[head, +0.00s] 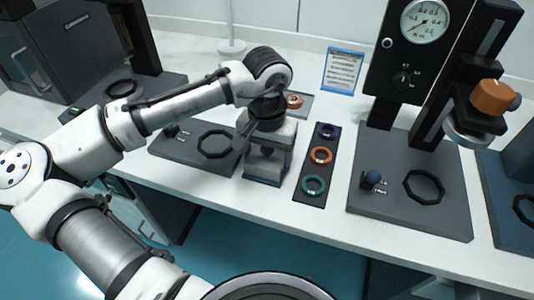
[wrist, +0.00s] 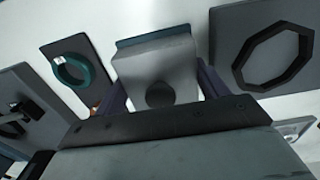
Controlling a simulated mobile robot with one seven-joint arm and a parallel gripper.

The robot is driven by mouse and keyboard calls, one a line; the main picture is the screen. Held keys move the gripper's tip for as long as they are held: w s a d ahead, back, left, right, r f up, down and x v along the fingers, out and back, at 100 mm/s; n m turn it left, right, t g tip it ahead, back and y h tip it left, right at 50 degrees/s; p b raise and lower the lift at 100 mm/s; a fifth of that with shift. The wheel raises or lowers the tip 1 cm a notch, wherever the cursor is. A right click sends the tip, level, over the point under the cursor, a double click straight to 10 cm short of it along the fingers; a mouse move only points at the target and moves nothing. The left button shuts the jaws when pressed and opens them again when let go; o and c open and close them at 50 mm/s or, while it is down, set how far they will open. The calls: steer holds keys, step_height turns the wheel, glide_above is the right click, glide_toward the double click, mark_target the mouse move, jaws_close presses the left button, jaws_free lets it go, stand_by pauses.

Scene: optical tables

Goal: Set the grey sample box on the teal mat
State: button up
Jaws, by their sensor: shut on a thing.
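The grey sample box (wrist: 155,65) is between my fingers in the wrist view, with a dark round knob on its top. In the head view the box (head: 268,160) is below my wrist, between a dark base plate and the ring strip. My gripper (wrist: 162,92) is shut on it; in the head view the gripper (head: 266,118) partly covers its top. A narrow blue-teal edge (wrist: 150,40) shows past the box's far side; I cannot tell whether it is the teal mat. No other teal mat is clear, and contact under the box is hidden.
A dark strip (head: 308,198) with purple, orange and teal rings lies just right of the box. A gauge stand (head: 450,205) with an octagonal ring stands further right. A dark plate (head: 180,150) lies left. A small sign (head: 343,70) stands behind. The front table edge is close.

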steer(key=shift+f, duration=0.15)
steer(key=o, duration=1.2)
step_height(320, 180, up, 12)
steer(key=shift+r, duration=0.2)
